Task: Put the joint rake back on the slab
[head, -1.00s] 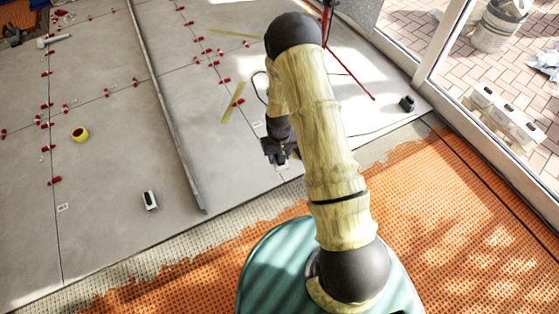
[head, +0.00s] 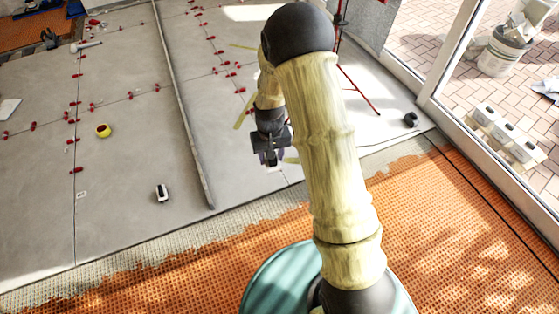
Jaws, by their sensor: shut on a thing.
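My gripper (head: 270,158) hangs over the grey slab (head: 130,225), close to the slab's front edge and left of my forearm. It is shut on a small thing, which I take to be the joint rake. The jaws and my wrist hide most of that thing, so its shape and tilt cannot be made out. I cannot tell whether it touches the slab.
A long metal straightedge (head: 183,110) lies on the slab to the left. A red tripod (head: 357,88) stands behind my arm. Orange matting (head: 450,240) lies in front.

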